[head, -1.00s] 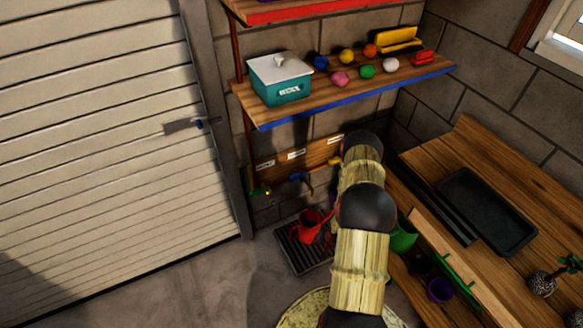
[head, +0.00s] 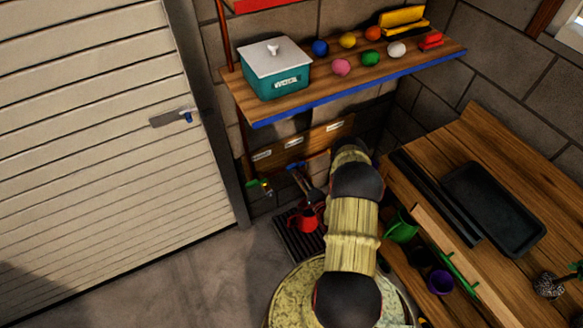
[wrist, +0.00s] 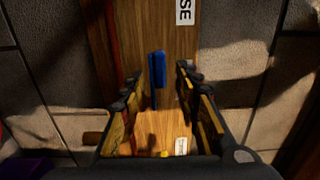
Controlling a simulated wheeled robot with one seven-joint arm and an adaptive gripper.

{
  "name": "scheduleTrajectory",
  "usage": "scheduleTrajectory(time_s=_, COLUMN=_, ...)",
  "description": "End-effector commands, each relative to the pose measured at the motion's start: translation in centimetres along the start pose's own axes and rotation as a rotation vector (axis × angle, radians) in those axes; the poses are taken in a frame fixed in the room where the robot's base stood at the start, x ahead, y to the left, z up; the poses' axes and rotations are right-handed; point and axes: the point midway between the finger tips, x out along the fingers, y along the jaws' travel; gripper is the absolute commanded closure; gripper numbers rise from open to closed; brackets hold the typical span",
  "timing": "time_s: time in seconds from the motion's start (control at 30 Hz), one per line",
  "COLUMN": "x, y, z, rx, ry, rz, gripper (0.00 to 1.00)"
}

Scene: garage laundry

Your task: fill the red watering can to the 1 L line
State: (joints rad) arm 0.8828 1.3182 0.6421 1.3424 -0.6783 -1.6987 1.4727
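The red watering can (head: 303,219) stands on a dark slatted grate on the floor below the tap board. Its inside and any 1 L line are too small to make out. A blue tap handle (head: 296,166) is on the wooden board above the can. In the wrist view the blue handle (wrist: 158,68) lies between the two fingers of my gripper (wrist: 157,77). The fingers are open, with gaps visible on both sides of the handle. In the head view my arm partly hides the gripper and the board's right part.
A green-handled tap (head: 256,186) is left of the blue one on the labelled board (head: 325,132). A shelf (head: 300,100) with a teal box (head: 275,75) hangs above. Floor at left is clear.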

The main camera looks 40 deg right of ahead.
Motion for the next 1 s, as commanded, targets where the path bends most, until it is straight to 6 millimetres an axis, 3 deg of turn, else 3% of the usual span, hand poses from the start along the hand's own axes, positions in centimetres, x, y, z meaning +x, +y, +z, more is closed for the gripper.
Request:
scheduleTrajectory(time_s=0.2, x=3.6, y=0.1, z=0.1, rx=-0.003, ry=-0.003, rz=-0.001, gripper=0.67)
scheduleTrajectory(time_s=0.4, x=5.5, y=0.1, z=0.1, rx=-0.003, ry=-0.001, rz=0.001, gripper=0.67)
scheduleTrajectory(time_s=0.77, x=6.0, y=0.1, z=0.0, rx=-0.003, ry=0.001, rz=0.002, gripper=0.68)
scheduleTrajectory(time_s=1.0, x=6.0, y=0.1, z=0.0, rx=-0.003, ry=0.001, rz=0.002, gripper=0.82)
